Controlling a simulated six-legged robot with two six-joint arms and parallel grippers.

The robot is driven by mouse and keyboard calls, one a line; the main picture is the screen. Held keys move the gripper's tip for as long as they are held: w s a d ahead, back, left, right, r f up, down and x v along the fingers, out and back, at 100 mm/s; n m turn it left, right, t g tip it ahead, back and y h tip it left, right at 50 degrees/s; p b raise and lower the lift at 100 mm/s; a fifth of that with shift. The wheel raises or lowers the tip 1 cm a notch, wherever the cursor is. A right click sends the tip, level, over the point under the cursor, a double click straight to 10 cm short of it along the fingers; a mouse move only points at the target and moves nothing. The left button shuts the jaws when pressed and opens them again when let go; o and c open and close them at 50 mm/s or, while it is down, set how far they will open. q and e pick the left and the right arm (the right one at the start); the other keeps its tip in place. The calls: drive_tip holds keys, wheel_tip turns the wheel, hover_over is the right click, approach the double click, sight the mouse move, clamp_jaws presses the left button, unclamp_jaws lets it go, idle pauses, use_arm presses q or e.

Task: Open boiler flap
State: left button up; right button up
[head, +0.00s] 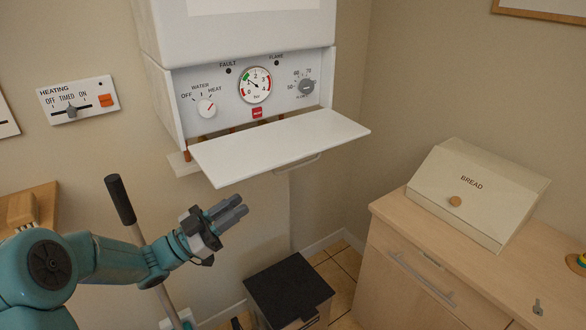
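The boiler (240,35) hangs on the wall at the top middle. Its white flap (275,147) is folded down and stands out from the boiler's lower edge, with a handle (298,162) on its underside. The control panel (250,90) behind it is exposed, with a pressure gauge, a red button and two knobs. My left gripper (229,210) is below and in front of the flap, apart from it, pointing right. Its fingers look close together with nothing visible between them. My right gripper is not in view.
A heating switch panel (78,100) is on the wall at left. A dark-handled pole (119,200) stands beside my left arm. A black-lidded bin (289,288) is on the floor. A bread box (478,190) sits on a wooden cabinet (400,225) at right.

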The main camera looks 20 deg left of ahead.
sight(294, 166)
use_arm(q)
drive_tip(key=p+x, duration=0.1)
drive_tip(key=x, duration=0.4)
drive_tip(key=p+x, duration=0.2)
drive_tip(key=x, duration=0.3)
drive_tip(key=p+x, duration=0.1)
drive_tip(key=x, duration=0.4)
drive_tip(key=shift+w+a+p, duration=0.25)
drive_tip(key=shift+w+p, duration=0.1)
drive_tip(key=shift+w+d+r, duration=0.15)
drive_tip(key=shift+w+d, duration=0.1)
drive_tip(key=shift+d, duration=0.1)
drive_tip(key=shift+w, duration=0.1)
clamp_jaws()
